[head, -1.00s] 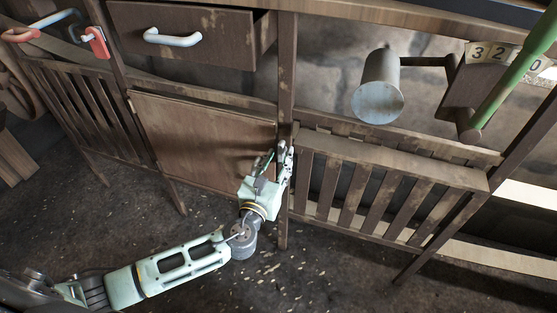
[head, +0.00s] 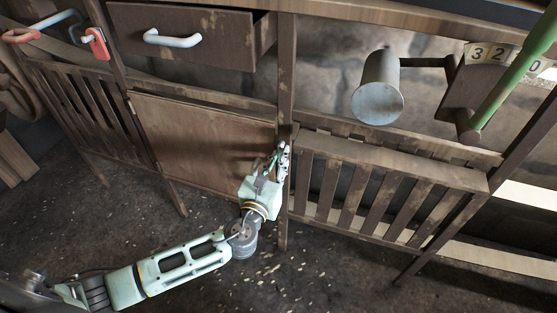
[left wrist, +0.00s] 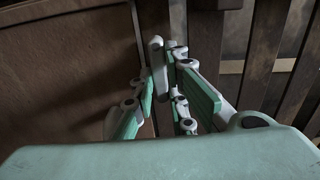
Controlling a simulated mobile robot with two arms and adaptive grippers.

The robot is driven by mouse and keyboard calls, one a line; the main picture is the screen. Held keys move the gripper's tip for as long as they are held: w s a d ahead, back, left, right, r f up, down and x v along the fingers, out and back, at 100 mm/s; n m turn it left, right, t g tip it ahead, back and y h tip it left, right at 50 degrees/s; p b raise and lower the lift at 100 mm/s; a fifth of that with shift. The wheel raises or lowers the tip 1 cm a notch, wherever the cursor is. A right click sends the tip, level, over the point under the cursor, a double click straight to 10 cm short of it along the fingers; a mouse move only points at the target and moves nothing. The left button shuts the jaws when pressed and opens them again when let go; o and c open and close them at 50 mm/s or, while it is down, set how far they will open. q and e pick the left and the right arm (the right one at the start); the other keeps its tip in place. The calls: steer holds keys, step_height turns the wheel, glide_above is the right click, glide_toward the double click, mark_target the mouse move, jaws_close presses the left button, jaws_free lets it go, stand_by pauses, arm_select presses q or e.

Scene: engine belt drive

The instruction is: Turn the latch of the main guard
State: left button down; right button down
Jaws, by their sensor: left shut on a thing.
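A plain brown panel (head: 205,140), which looks like the main guard, hangs closed between two posts in the head view; it also fills the left of the left wrist view (left wrist: 60,70). My left gripper (head: 280,158) is at the panel's right edge, by the post. In the left wrist view its fingers (left wrist: 163,68) are close together on a small pale piece (left wrist: 156,45), which appears to be the latch. My right gripper is not in view.
A drawer with a white handle (head: 172,38) sits above the panel, slightly open. A slatted panel (head: 375,190) is right of the post, with a grey cylinder (head: 378,88) above it. A green bar (head: 515,75) crosses the upper right.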

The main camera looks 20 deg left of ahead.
arm_select(q)
steer(key=shift+n, duration=0.3)
steer(key=n+b, duration=0.1)
steer(key=n, duration=0.7)
steer(key=n+b, duration=0.2)
steer(key=n, duration=0.6)
steer(key=shift+d+r+n, duration=0.15)
steer(key=shift+r+n, duration=0.05)
steer(key=shift+n, duration=0.2)
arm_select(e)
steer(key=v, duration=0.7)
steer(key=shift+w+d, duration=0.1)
arm_select(q)
steer(key=c, duration=1.7)
jaws_free()
steer(key=shift+c, duration=0.2)
